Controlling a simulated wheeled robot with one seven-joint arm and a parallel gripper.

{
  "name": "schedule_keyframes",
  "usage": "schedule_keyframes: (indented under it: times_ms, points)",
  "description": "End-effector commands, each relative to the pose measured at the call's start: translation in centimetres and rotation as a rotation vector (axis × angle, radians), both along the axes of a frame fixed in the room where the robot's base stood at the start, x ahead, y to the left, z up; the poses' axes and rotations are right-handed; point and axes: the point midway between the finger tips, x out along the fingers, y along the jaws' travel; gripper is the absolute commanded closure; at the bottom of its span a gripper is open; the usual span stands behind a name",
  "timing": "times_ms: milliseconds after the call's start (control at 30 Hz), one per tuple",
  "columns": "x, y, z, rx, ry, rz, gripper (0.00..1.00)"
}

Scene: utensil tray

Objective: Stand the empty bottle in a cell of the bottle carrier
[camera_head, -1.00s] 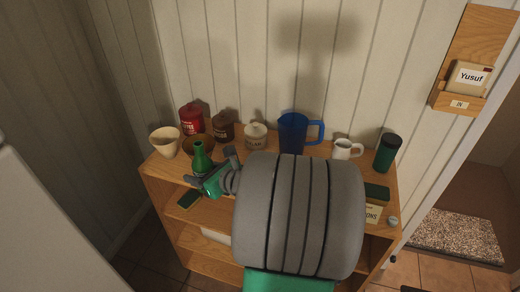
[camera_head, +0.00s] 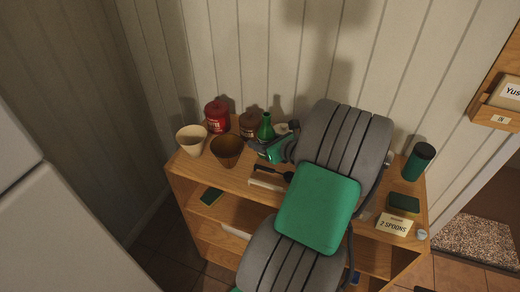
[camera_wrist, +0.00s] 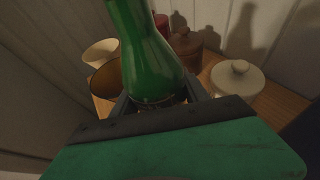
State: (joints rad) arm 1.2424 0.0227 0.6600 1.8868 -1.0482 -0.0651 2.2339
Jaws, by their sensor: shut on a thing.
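The green bottle (camera_head: 265,128) is upright in the head view, above the back part of the shelf top. My gripper (camera_head: 266,144) is shut on it. In the wrist view the bottle (camera_wrist: 146,55) stands between the fingers of my gripper (camera_wrist: 158,100), its lower end hidden by them. I cannot tell whether its base touches the shelf top. I cannot make out a bottle carrier in either view; my arm covers much of the shelf unit.
A cream cup (camera_head: 191,141), brown bowl (camera_head: 226,152), red canister (camera_head: 217,118) and brown canister (camera_head: 250,125) stand left of the bottle. A dark utensil (camera_head: 271,171) lies in front. At right are a dark green tumbler (camera_head: 419,160) and a "2 SPOONS" card (camera_head: 394,225).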

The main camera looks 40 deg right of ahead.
Motion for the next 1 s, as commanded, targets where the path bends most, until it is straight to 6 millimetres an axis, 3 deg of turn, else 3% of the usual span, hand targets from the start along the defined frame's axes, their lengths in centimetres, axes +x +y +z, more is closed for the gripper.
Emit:
schedule_keyframes:
  times_ms: [100,333,500,833,867,1000]
  points:
    - [1.6,-0.7,-2.0,0.001,-0.002,0.004,0.98]
    - [3.2,-1.6,-4.2,-0.001,-0.001,0.004,0.98]
    - [3.1,-1.5,-6.8,0.001,-0.001,0.003,0.98]
    - [3.1,-1.5,-7.3,-0.003,-0.002,0.004,0.98]
    - [3.1,-1.5,-7.4,-0.002,-0.001,0.004,0.46]
    - [3.1,-1.5,-7.3,-0.002,-0.001,0.004,0.35]
